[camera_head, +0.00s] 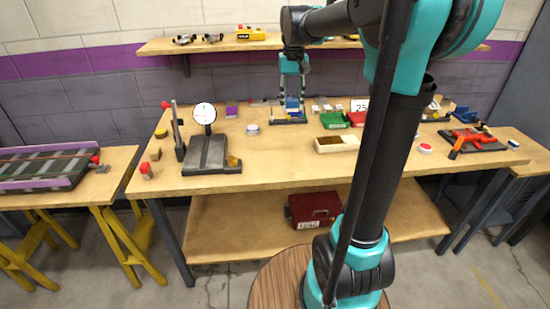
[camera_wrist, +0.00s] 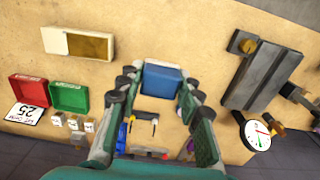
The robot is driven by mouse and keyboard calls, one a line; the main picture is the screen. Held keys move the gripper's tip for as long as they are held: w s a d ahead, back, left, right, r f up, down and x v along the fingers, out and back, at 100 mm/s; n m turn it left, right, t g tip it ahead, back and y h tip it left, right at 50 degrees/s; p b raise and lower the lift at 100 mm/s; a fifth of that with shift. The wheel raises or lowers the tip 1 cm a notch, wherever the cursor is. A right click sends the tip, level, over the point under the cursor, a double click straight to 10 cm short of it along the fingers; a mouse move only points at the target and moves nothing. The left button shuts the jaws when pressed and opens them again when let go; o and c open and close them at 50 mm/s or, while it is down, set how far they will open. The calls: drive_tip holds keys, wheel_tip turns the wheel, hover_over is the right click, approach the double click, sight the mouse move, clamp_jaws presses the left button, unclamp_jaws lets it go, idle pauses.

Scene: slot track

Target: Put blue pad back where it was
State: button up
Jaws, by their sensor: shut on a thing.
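The blue pad (camera_head: 292,102) is held between the fingers of my gripper (camera_head: 292,97) over the back middle of the workbench. In the wrist view the blue pad (camera_wrist: 160,80) sits between the two fingertips of my gripper (camera_wrist: 158,88), with its flat face showing. My gripper is shut on it. A dark stand (camera_head: 288,120) with small upright parts is just below the pad in the head view. I cannot tell whether the pad touches the stand. A purple item (camera_head: 231,111) stands to the left of it.
A dial gauge (camera_head: 205,114) on a dark plate stands to the left. A green tray (camera_head: 333,120), a red tray (camera_head: 356,119) and a cream box (camera_head: 337,144) lie to the right. A wall shelf (camera_head: 225,44) runs above the bench. The bench front middle is clear.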

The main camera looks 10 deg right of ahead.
sight(288, 158)
drive_tip(key=f, duration=1.9)
drive_tip(key=shift+a+f, duration=0.25)
drive_tip(key=shift+f, duration=0.15)
drive_tip(key=shift+f, duration=0.1)
drive_tip(key=o, duration=1.1)
wheel_tip(288, 158, up, 12)
drive_tip(key=s+d+f+t, duration=0.1)
drive_tip(key=s+f, duration=0.3)
drive_tip(key=s, duration=0.3)
drive_tip(key=s+d+f+t, duration=0.1)
drive_tip(key=s+f, duration=0.4)
drive_tip(key=s, duration=0.2)
drive_tip(key=s+d+f+t, duration=0.2)
drive_tip(key=s+f, duration=0.3)
drive_tip(key=s, duration=0.3)
drive_tip(key=shift+f, duration=0.2)
